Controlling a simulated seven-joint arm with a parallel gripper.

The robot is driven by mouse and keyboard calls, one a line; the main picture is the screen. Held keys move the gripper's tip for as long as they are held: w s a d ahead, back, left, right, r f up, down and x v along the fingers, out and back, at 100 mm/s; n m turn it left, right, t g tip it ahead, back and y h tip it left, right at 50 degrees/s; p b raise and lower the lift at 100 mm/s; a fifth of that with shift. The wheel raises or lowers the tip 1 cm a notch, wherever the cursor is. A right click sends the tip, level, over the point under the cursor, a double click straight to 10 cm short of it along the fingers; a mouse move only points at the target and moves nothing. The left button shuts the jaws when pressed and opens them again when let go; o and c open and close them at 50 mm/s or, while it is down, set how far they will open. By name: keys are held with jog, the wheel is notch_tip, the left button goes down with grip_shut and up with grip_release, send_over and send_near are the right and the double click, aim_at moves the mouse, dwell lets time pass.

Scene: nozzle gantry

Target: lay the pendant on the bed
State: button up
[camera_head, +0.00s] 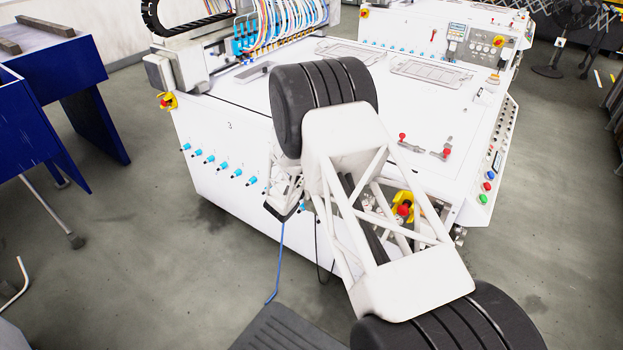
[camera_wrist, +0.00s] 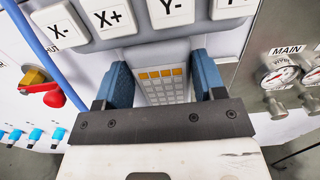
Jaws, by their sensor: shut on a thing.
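The pendant (camera_wrist: 164,88), a pale panel with an orange row of keys above grey keys, sits between my gripper's blue fingers in the wrist view. My gripper (camera_wrist: 165,72) is shut on it, one finger at each side. A blue cable (camera_wrist: 42,48) runs at the left there and hangs down in the head view (camera_head: 279,262). In the head view my arm reaches over the near side of the white machine and hides the pendant. The bed (camera_head: 372,120) is the machine's broad white top, beyond my arm.
Large jog keys (camera_wrist: 108,17) and pressure gauges (camera_wrist: 280,78) are close by in the wrist view. Red-knobbed clamps (camera_head: 440,152) and flat plates (camera_head: 430,72) lie on the bed. Nozzle tubing (camera_head: 275,25) stands at its back left. The bed's middle is clear.

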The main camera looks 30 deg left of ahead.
jog(key=shift+r, duration=0.6)
jog(key=shift+s, duration=0.1)
jog(key=shift+s, duration=2.85)
jog(key=w+d+r, duration=0.1)
jog(key=w+r, duration=0.2)
jog(key=r, duration=0.9)
jog(key=w+d+r, duration=0.1)
jog(key=w+r, duration=0.2)
jog(key=r, duration=0.8)
jog(key=w+d+r, duration=0.4)
jog(key=w+d, duration=0.6)
jog(key=d, duration=0.5)
jog(key=shift+w+r, duration=0.15)
jog(key=shift+w, duration=0.2)
